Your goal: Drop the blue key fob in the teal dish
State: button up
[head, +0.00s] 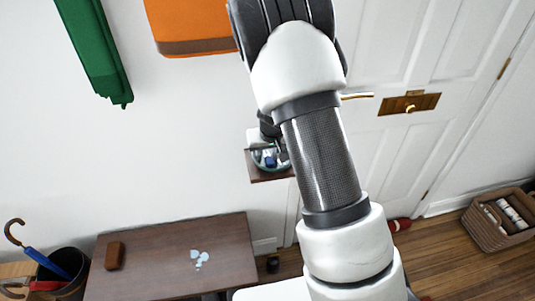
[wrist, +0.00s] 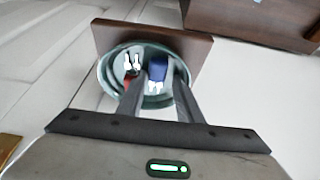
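The teal dish (wrist: 106,88) sits on a small dark wooden wall shelf and also shows in the head view (head: 257,164). The blue key fob (wrist: 157,73) with its silver keys lies inside the dish; a blue spot in the head view (head: 270,161) matches it. Another set of keys (wrist: 132,63) with a red tag, partly hidden by a finger, lies at the dish's left. My gripper (wrist: 160,85) is over the dish, its two fingers apart, with the fob seen between the fingertips. No grip on the fob shows.
The wooden shelf (wrist: 189,43) is barely wider than the dish and is fixed to the white wall. A dark table (head: 150,262) stands below left. A white door with a brass handle (head: 408,103) is to the right. Green and orange cloth hangs above left.

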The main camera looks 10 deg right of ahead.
jog(key=shift+r, duration=0.25)
jog(key=s+a+r+y+p, duration=0.1)
jog(key=s+r, duration=0.4)
jog(key=r, duration=0.3)
jog(key=s+a+r+p, duration=0.1)
jog(key=s+r, duration=0.4)
jog(key=r, duration=0.4)
jog(key=s+a+r+y+p, duration=0.1)
jog(key=s+r+p, duration=0.1)
jog(key=s+r, duration=0.45)
jog(key=s+d+r+h, duration=0.1)
jog(key=s+r, duration=0.3)
jog(key=s, duration=0.3)
jog(key=s+d+r+t+h, duration=0.1)
jog(key=s+d+r, duration=0.1)
jog(key=s+r, duration=0.2)
jog(key=s, duration=0.3)
jog(key=shift+s, duration=0.2)
jog(key=shift+r, duration=0.15)
